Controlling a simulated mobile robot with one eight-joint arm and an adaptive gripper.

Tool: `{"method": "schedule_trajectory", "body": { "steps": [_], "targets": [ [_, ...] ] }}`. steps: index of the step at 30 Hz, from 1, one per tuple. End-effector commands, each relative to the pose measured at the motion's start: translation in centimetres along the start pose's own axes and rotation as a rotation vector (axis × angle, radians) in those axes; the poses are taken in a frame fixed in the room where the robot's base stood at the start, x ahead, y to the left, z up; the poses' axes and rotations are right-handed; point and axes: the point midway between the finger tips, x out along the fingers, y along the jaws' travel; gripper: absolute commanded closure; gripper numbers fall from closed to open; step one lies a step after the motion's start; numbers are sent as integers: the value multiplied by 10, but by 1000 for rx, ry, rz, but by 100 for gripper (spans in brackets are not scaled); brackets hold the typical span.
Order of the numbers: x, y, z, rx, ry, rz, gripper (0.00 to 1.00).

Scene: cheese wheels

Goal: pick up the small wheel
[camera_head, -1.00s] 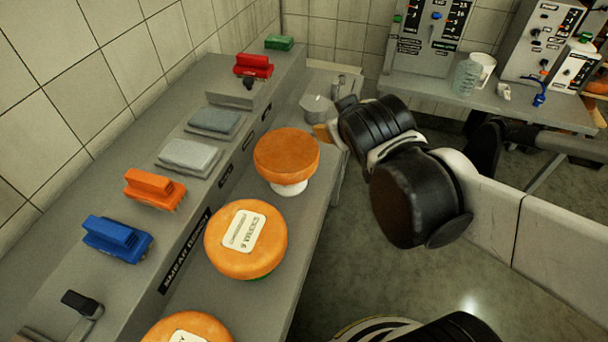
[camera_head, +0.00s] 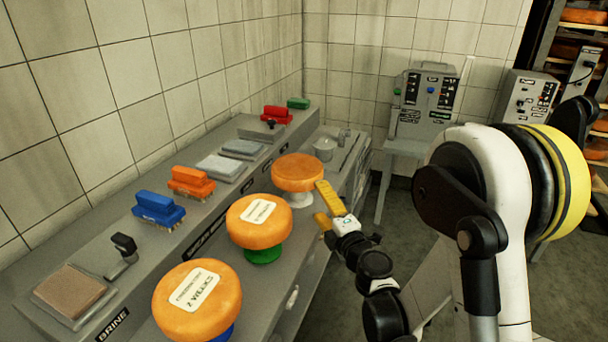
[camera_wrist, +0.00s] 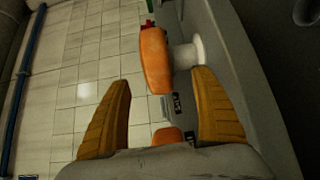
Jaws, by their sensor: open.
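Three orange cheese wheels stand on pedestals along the bench. The far wheel (camera_head: 297,172), on a white pedestal (camera_head: 299,200), looks smallest, though it is also farthest. The middle wheel (camera_head: 259,222) has a label and a green pedestal. The near wheel (camera_head: 197,300) has a label and a blue pedestal. My gripper (camera_head: 319,202) is open and empty, its yellow fingers just right of the far wheel and its pedestal. In the wrist view, the far wheel (camera_wrist: 155,60) and white pedestal (camera_wrist: 186,56) lie beyond the open fingers (camera_wrist: 163,78). Contact cannot be told.
A raised ledge behind the wheels holds a blue brush (camera_head: 158,208), an orange brush (camera_head: 191,181), grey pads and a red brush (camera_head: 276,115). A metal pot (camera_head: 324,148) stands beyond the far wheel. Open floor lies right of the bench.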

Motion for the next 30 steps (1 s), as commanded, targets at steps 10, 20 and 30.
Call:
{"method": "schedule_trajectory", "body": {
  "steps": [10, 20, 30],
  "targets": [
    [39, 3, 1, 2, -2, 1, 25],
    [84, 6, 0, 3, -3, 1, 25],
    [89, 8, 0, 3, -4, 1, 40]
  ]
}}
